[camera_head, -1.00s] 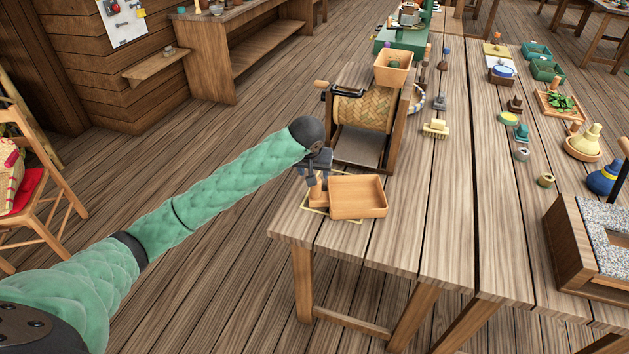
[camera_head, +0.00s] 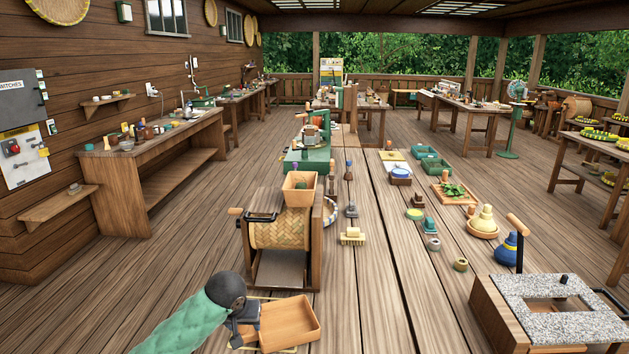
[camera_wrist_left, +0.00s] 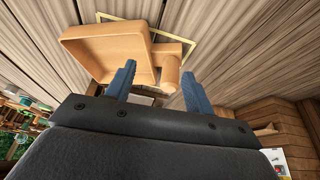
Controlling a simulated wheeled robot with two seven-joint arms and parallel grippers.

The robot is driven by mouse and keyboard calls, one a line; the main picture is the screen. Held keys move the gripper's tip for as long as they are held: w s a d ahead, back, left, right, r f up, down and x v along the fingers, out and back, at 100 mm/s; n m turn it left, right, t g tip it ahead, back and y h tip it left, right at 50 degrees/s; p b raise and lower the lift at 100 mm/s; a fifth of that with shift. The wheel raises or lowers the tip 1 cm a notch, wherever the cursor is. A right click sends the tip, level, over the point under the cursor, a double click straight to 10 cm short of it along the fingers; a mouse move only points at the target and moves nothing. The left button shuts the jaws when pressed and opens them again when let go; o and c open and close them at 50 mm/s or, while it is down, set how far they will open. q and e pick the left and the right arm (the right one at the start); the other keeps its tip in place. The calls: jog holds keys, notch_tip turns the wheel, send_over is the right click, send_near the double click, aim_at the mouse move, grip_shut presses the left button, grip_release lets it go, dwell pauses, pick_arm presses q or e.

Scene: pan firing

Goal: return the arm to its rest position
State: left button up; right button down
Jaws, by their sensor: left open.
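My left gripper (camera_head: 246,328) is at the bottom of the head view, beside the wooden scoop-like tray (camera_head: 290,322) at the near table end. In the left wrist view its two blue-grey fingers (camera_wrist_left: 158,86) are apart, with nothing clamped between them. The tray (camera_wrist_left: 105,48) lies just beyond the fingertips, and its short round handle (camera_wrist_left: 170,72) points toward the gap between them. I cannot tell whether a finger touches the handle. My right gripper is in neither view.
A wooden roaster with a woven drum (camera_head: 279,235) stands just behind the tray. A stone-topped box (camera_head: 555,310) stands at the near right. Brushes, bowls and pots line the long table (camera_head: 385,300). Open floor (camera_head: 160,265) lies to the left.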

pick_arm(q)
jog(key=s+d+f+m+h, duration=0.15)
jog(key=s+d+f, duration=0.25)
jog(key=s+f, duration=0.45)
jog(key=s+a+f+y, duration=0.1)
jog(key=s+a+f, duration=0.15)
jog(key=s, duration=1.25)
jog(key=s+a+f, duration=0.2)
jog(key=s+a, duration=0.1)
jog(key=s, duration=1.1)
notch_tip(320, 180, down, 22)
jog(key=w+d+g, duration=0.2)
jog(key=s+f, duration=0.4)
jog(key=f, duration=0.8)
jog(key=s+d+f+m, duration=0.1)
jog(key=s+f, duration=0.2)
jog(key=f, duration=0.8)
jog(key=shift+s+f+g, duration=0.3)
jog(key=shift+s+f, duration=0.1)
